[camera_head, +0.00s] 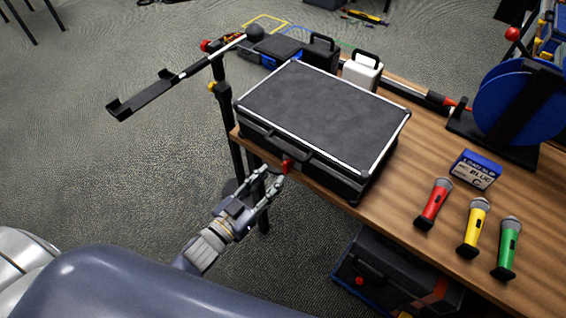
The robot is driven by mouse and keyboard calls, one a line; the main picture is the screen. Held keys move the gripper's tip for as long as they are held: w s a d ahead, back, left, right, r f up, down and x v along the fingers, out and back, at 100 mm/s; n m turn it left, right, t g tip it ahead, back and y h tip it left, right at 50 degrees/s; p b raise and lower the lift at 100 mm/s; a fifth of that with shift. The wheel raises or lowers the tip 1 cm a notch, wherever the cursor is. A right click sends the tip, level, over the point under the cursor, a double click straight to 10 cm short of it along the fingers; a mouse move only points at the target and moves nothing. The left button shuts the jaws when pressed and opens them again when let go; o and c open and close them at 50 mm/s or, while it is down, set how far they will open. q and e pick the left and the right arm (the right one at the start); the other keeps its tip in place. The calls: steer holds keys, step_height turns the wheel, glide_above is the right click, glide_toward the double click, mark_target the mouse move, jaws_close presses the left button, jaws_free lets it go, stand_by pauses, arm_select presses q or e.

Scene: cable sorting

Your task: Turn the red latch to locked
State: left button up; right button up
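The red latch (288,166) is a small red piece on the near front face of a closed black case (320,115) with silver edges. The case lies on the wooden table, and its dark handle shows just above the latch. My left gripper (271,177) is in front of the case's near side, with its two fingers apart and pointing up toward the latch. The fingertips are very close to the latch; I cannot tell if they touch it. No object shows between the fingers. The latch's exact angle is too small to read. My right gripper is not in view.
A black stand (222,100) with a tray arm is left of the case. On the table, red (434,204), yellow (474,228) and green (507,247) microphones, a blue box (475,169) and a blue reel (518,102) are to the right. A dark case (385,270) is below the table.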

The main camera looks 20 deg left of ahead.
mark_target(284, 165)
arm_select(q)
steer(key=x, duration=0.6)
steer(key=shift+w+p, duration=0.15)
steer(key=shift+p, duration=0.2)
jaws_close()
